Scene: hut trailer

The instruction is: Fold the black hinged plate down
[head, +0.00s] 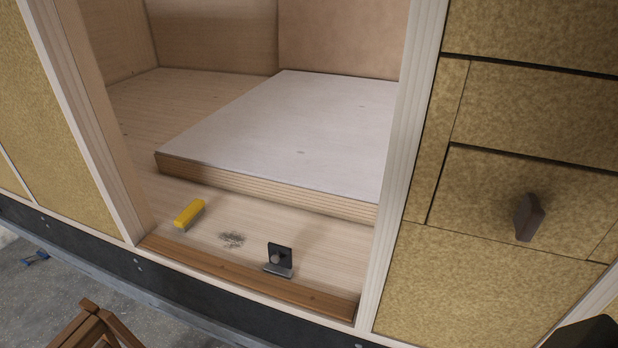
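The black hinged plate (286,251) stands upright near the front of the doorway floor, just behind the brown wooden sill strip (240,276). A grey metal base (279,271) lies flat at its lower edge, and a small round grey piece shows against its face. Nothing touches the plate from above. Neither of my grippers can be made out in the head view.
A pale raised platform (290,130) is behind. The door frame (400,170) rises at right, beside a panel with a dark brown knob (529,217).

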